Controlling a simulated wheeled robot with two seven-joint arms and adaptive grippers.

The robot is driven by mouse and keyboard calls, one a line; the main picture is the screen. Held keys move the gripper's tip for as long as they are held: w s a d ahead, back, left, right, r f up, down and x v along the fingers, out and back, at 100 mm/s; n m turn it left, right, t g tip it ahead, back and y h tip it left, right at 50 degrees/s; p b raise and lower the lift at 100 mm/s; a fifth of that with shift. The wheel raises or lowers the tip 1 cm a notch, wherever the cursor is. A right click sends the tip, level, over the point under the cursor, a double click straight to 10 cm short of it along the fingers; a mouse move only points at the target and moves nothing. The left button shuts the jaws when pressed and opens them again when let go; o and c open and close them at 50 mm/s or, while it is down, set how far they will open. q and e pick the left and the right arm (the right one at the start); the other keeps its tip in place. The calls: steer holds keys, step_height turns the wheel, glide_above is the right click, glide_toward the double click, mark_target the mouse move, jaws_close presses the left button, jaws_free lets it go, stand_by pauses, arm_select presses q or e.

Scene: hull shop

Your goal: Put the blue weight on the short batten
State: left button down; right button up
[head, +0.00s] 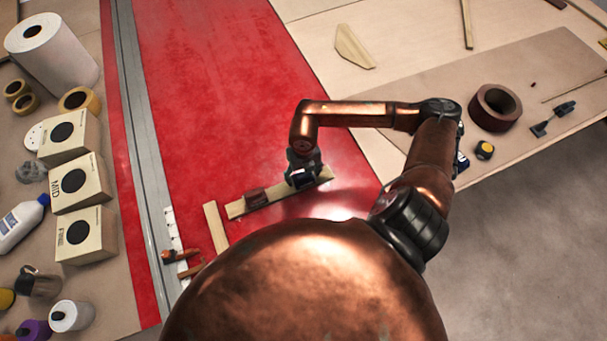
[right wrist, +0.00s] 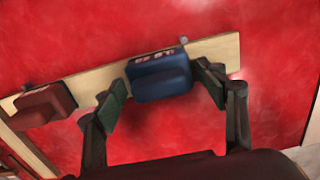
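The blue weight (right wrist: 160,82) shows in the right wrist view, on a pale wooden batten (right wrist: 85,88) as far as I can tell. My right gripper (right wrist: 163,95) is open, its two fingers on either side of the weight with a small gap at each. In the head view my right gripper (head: 303,178) is over the right part of this batten (head: 236,209) and hides most of the weight. A second batten (head: 215,228) lies crosswise at its left end; its near end is hidden, so I cannot compare lengths. My left gripper is not in view.
A dark red weight (head: 255,198) sits on the same batten, left of my gripper. A small clamp-like tool (head: 180,256) lies near a metal rail (head: 143,140). Boxes (head: 80,185) and a paper roll (head: 50,50) stand at left. The red surface (head: 215,90) beyond is clear.

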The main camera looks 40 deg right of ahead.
mark_target(304, 174)
steer(key=shift+o, duration=0.4)
step_height(304, 174, up, 11)
steer(key=shift+r+p, duration=0.1)
steer(key=shift+p, duration=0.3)
steer(key=shift+r, duration=0.55)
